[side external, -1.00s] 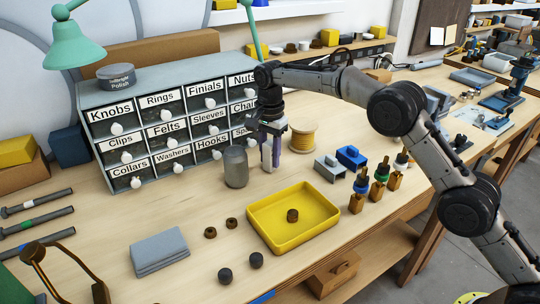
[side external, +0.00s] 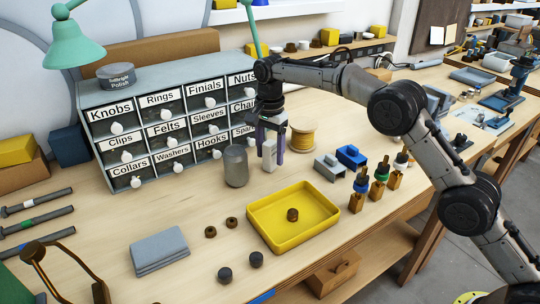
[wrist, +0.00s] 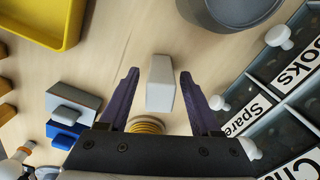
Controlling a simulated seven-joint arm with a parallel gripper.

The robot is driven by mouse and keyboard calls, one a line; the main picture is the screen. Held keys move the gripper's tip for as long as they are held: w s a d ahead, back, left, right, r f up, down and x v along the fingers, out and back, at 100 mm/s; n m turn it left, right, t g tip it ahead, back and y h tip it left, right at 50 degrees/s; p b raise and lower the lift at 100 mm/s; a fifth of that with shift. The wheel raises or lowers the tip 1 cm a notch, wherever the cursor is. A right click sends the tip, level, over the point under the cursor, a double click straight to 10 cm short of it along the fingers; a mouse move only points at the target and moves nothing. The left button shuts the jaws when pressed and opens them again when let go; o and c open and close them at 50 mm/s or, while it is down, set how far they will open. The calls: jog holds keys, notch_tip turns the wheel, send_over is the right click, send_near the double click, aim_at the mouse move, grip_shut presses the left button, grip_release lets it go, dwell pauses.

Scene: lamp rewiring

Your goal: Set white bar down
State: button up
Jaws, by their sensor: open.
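The white bar (side external: 269,154) stands upright on the wooden table, between the grey cylinder and the spool. In the wrist view the white bar (wrist: 160,84) sits between the two purple fingers, with a gap on each side. My gripper (side external: 269,150) is open around the bar; its fingers (wrist: 157,85) touch nothing that I can see. The bar's lower end appears to rest on the table.
A grey cylinder (side external: 236,166) stands close left of the bar and a wire spool (side external: 303,134) close behind right. The labelled drawer cabinet (side external: 170,125) is behind. A yellow tray (side external: 262,238) lies in front. Grey (side external: 329,167) and blue (side external: 351,156) blocks are to the right.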

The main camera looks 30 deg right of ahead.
notch_tip(320, 180, up, 6)
jog(key=shift+f, duration=0.2)
jog(key=shift+r, duration=0.4)
jog(key=shift+s+d+r, duration=0.1)
jog(key=shift+d+r, duration=0.05)
jog(key=shift+r, duration=0.2)
jog(key=s+d+r+n+t, duration=0.1)
jog(key=s+d+r+n, duration=0.25)
jog(key=s+r, duration=0.45)
jog(key=s+d+r+n+t, duration=0.25)
jog(key=s+d+r, duration=0.2)
jog(key=s, duration=0.45)
jog(key=s+d+f+n+t, duration=0.1)
jog(key=s+d+f+n, duration=0.1)
jog(key=s, duration=1)
jog(key=s+d+f+n+t, duration=0.1)
jog(key=s+f+n, duration=0.4)
jog(key=s, duration=0.8)
notch_tip(320, 180, down, 2)
jog(key=shift+s+d+f+n, duration=0.2)
jog(key=shift+d+n, duration=0.1)
jog(key=shift+d, duration=0.3)
